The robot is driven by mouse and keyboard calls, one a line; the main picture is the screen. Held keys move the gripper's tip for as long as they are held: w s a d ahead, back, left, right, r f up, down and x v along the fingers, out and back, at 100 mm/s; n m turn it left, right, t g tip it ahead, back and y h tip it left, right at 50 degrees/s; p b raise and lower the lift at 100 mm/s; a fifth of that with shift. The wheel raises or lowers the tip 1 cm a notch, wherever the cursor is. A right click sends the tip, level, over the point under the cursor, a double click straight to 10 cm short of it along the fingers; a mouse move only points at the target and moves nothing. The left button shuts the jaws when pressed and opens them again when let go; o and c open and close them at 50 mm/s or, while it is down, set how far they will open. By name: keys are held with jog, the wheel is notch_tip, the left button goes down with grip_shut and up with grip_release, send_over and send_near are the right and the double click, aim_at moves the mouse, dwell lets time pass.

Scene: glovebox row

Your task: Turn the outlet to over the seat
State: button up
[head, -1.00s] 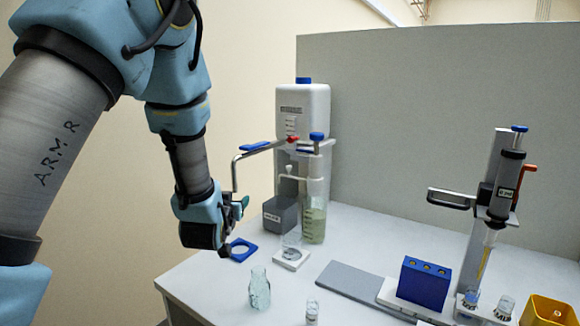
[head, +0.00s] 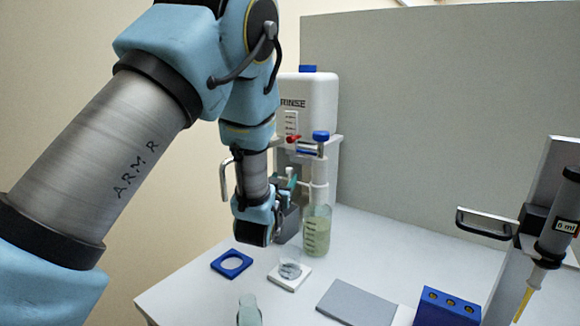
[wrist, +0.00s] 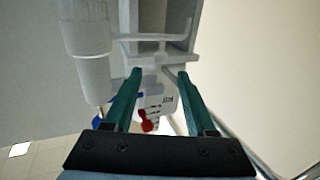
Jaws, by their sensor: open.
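The silver outlet pipe (head: 223,178) bends down at the left of the rinse dispenser; its arm is mostly hidden behind my arm, with a red piece (head: 293,139) showing at the right. A white square seat (head: 290,284) with a small clear glass vessel (head: 290,269) on it stands in front of the dispenser. My gripper (head: 290,186) is beside the dispenser, to the right of the pipe's down-bend. In the wrist view my gripper (wrist: 158,72) has its green fingers apart; a thin pale rod (wrist: 170,74) shows between them, and I cannot tell whether it is within reach.
A blue ring plate (head: 232,264), a glass flask (head: 249,312), a grey plate (head: 356,303), a blue block (head: 447,308) and a pipette stand (head: 535,230) occupy the bench.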

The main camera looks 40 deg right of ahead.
aim_at(289, 170)
jog(key=p+x, duration=0.2)
jog(key=x, duration=0.5)
jog(key=shift+w+d, duration=0.3)
grip_shut()
dwell(1.1)
